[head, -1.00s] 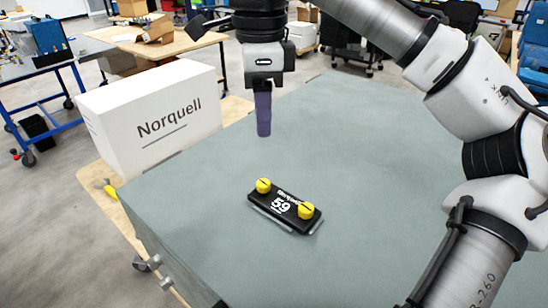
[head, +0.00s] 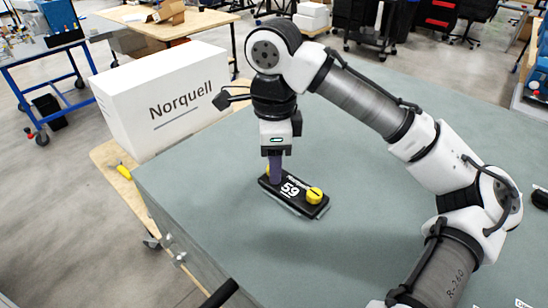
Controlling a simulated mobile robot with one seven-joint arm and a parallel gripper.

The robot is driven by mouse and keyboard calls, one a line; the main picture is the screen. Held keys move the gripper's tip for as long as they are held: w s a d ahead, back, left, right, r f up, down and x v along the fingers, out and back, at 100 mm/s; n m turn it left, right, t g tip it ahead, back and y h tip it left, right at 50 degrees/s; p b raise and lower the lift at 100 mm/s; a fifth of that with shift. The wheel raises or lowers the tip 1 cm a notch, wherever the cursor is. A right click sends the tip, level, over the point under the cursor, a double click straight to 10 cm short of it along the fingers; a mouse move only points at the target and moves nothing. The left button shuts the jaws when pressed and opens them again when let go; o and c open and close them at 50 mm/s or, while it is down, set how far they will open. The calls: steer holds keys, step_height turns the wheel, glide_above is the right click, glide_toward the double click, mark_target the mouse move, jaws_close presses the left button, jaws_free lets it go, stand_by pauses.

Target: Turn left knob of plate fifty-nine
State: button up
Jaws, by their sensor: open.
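The black plate marked 59 (head: 289,201) lies on the grey-green table top. Its right knob (head: 314,195) is yellow, round and in full view. Its left knob (head: 267,169) is mostly hidden behind my gripper's fingers; only a yellow sliver shows. My gripper (head: 275,181) points straight down with its purple fingers at the left knob. The fingers are open. I cannot tell whether they touch the knob or straddle it.
A white box lettered Norquell (head: 165,100) stands left of the table, behind its left edge. The table top (head: 380,205) around the plate is clear. My arm crosses the right side of the view.

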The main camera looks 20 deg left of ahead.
steer(key=shift+f, duration=0.35)
steer(key=shift+c, duration=0.4)
jaws_close()
steer(key=shift+n, duration=0.3)
